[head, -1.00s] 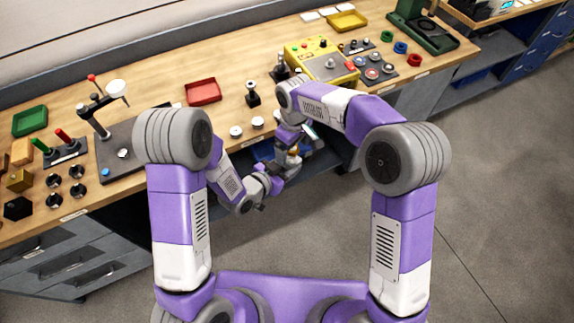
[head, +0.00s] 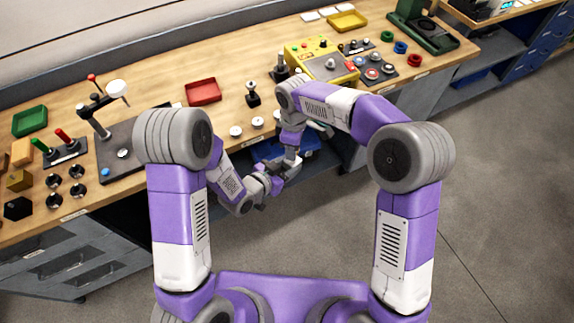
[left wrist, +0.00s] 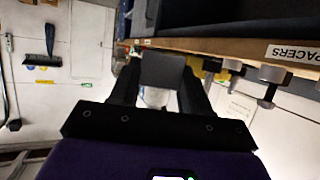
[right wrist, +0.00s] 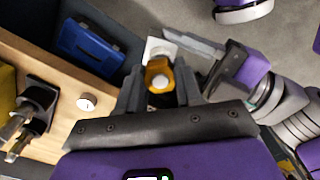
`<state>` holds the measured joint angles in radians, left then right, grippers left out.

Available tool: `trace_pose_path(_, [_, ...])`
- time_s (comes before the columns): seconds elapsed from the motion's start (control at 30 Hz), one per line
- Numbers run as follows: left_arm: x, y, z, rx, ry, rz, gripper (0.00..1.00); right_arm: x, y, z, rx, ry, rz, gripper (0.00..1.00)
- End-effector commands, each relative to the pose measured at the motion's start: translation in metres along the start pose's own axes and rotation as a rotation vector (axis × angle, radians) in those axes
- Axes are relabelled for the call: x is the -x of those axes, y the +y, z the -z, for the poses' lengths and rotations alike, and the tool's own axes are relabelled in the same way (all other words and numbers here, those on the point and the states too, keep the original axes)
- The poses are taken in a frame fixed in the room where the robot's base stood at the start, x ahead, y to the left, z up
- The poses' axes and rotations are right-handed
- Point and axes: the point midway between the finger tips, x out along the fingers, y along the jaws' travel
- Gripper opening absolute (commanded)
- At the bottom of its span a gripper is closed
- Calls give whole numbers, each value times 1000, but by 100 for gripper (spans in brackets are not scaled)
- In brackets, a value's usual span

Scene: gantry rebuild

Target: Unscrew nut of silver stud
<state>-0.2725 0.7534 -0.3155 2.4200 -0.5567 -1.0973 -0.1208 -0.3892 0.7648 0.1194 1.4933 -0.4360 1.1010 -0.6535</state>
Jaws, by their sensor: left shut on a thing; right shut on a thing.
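In the right wrist view a gold nut (right wrist: 158,74) with a round silver end in its middle sits between the fingers of my right gripper (right wrist: 160,88), which is shut on it. A pale silver block-like part of the stud (right wrist: 159,46) shows just beyond the nut. My left gripper (right wrist: 192,52) reaches in from the right there and is shut on the stud; the contact is partly hidden. In the left wrist view a dark block (left wrist: 162,70) covers most of what lies between my left fingers. In the head view both grippers meet in front of the bench, the right (head: 288,168) above the left (head: 274,186).
The wooden bench (head: 225,112) runs behind the grippers, with pale round pieces (head: 236,131) near its edge. A blue bin (right wrist: 90,48) sits on the shelf below. A red tray (head: 203,92) and a yellow control box (head: 322,62) stand farther back. The floor at right is clear.

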Motion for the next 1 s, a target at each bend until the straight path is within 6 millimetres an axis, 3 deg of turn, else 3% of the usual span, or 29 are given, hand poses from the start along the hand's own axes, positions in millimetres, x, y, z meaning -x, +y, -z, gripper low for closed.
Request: trace_pose_path(1.0, [0,0,1,0,4,1,0,1,0,0,1452,1,3,5])
